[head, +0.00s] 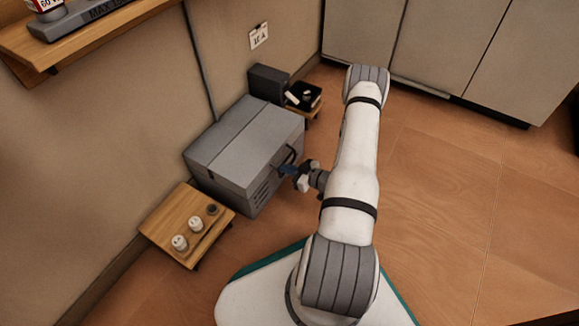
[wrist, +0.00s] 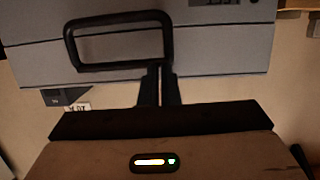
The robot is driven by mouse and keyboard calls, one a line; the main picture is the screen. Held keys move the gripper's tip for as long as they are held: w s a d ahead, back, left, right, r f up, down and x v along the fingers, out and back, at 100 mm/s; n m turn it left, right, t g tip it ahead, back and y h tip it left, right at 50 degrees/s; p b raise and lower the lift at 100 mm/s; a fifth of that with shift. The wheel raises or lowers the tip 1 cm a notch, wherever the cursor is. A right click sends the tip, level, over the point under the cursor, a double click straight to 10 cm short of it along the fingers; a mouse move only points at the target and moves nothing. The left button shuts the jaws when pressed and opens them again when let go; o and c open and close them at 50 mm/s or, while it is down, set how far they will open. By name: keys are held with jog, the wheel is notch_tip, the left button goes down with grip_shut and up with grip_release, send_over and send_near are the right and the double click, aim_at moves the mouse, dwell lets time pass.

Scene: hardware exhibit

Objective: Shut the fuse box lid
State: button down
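The fuse box (head: 225,150) is a large grey box standing low by the wall in the head view. Its lid (head: 250,128) appears to lie down on the body. A black loop handle (wrist: 75,45) fills the upper left of the wrist view, against the grey panels. My gripper (head: 287,170) is at the box's front, close to the handle. In the wrist view its two dark fingers (wrist: 160,75) are almost together, with their tips at the handle's lower right corner. I cannot tell whether they touch it, and nothing shows between them.
A low wooden stand (head: 185,215) with small white pieces is left of the box. A small open black box (head: 304,94) and a dark grey block (head: 268,84) stand behind it. Grey cabinets (head: 435,45) line the back. The floor at right is clear.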

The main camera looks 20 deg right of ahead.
jog(key=s+d+f+p, duration=0.4)
jog(key=s+p, duration=0.1)
jog(key=s, duration=0.2)
jog(key=shift+f, duration=0.4)
jog(key=shift+d, duration=0.1)
